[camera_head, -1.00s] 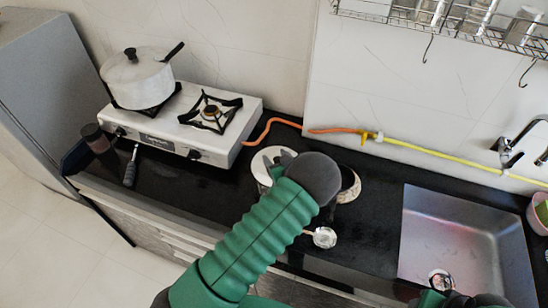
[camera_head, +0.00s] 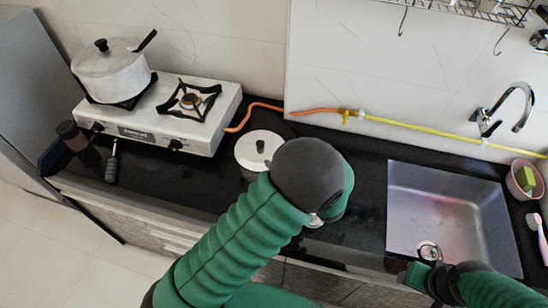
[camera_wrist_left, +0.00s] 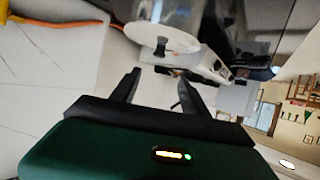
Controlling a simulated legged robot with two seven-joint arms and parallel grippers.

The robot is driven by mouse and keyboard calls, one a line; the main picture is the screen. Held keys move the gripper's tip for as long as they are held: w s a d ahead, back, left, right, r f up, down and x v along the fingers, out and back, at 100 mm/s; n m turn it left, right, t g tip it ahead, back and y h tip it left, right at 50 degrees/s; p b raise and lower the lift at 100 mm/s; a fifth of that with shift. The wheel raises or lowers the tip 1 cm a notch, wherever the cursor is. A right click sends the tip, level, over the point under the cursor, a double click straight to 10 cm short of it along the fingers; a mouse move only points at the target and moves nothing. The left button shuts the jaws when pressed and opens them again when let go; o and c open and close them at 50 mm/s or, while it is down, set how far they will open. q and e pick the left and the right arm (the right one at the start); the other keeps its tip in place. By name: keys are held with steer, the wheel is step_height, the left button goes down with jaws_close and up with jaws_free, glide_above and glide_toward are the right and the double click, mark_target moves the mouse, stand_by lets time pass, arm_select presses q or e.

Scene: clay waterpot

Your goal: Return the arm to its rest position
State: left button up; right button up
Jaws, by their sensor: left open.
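My left arm crosses the lower middle of the head view, and its dark joint hides the left gripper there. In the left wrist view the left gripper (camera_wrist_left: 158,92) shows two black fingers spread apart with nothing between them. No clay pot is clearly visible.
A white stove (camera_head: 165,115) with a lidded pot (camera_head: 108,77) stands at the back left. A sink (camera_head: 450,210) is at the right, with a pink bowl (camera_head: 517,190) beside it. An orange hose (camera_head: 262,105) runs along the wall. Dark counter (camera_head: 190,180) is clear left of the lid.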

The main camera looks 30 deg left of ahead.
arm_select(q)
steer(key=shift+a, duration=0.1)
stand_by(0.3)
steer(key=s+d+r+m+h, duration=0.1)
steer(key=d+m+h, duration=0.65)
steer(key=h, duration=0.35)
steer(key=s+a+m+g, duration=0.2)
steer(key=s+m+g, duration=0.2)
steer(key=s, duration=1.1)
steer(key=shift+a+g, duration=0.25)
steer(key=shift+g, duration=0.05)
steer(key=shift+s+a, duration=0.1)
steer(key=shift+s, duration=0.05)
